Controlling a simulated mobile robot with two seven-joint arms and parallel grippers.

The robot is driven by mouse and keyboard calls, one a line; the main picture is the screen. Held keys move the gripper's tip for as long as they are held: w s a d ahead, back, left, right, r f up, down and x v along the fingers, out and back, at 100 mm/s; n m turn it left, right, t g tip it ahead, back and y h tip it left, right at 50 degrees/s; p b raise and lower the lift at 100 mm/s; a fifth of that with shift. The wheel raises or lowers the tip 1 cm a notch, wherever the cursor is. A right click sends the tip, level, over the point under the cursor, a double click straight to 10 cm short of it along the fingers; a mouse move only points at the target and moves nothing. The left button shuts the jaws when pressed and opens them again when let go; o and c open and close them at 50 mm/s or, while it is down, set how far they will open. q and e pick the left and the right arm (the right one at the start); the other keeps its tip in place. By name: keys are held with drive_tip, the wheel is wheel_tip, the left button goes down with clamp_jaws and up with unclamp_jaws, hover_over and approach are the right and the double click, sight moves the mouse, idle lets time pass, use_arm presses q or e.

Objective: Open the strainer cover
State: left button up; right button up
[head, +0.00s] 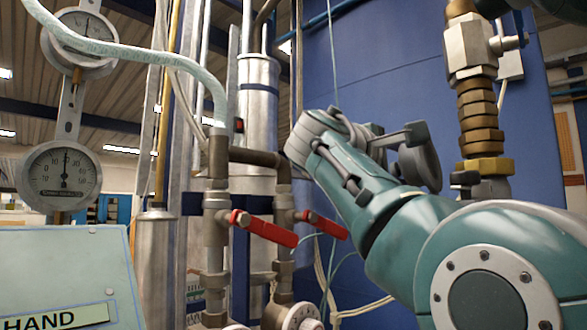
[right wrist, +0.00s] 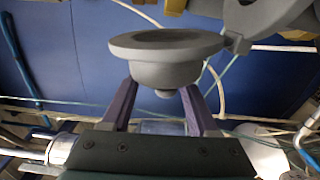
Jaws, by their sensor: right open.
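In the right wrist view a grey bowl-shaped part, seemingly the strainer cover (right wrist: 165,60), shows its rim and a small knob underneath. A small joint at its right links it to a larger grey body, seemingly the strainer (right wrist: 285,12). My right gripper (right wrist: 160,88) is open, its two fingers apart, with the tips at the bowl's underside and the knob between them. I cannot tell whether they touch it. In the head view a grey round part, seemingly the cover (head: 420,164), is beyond my right arm; the fingers cannot be made out there. My left gripper is not in view.
Pipes with red-handled valves (head: 270,231) stand left of my right arm. A brass-and-steel fitting column (head: 478,100) rises at the right. Two dial gauges, one lower left (head: 60,175), and a pale box (head: 70,270) are at the left. A blue panel (head: 390,60) is behind.

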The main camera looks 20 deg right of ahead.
use_arm(q)
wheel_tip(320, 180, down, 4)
drive_tip(key=b, duration=0.4)
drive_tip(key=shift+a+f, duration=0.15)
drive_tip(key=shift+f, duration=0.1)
use_arm(e)
drive_tip(key=v, duration=0.9)
drive_tip(key=shift+a, duration=0.3)
drive_tip(key=shift+s+f, duration=0.1)
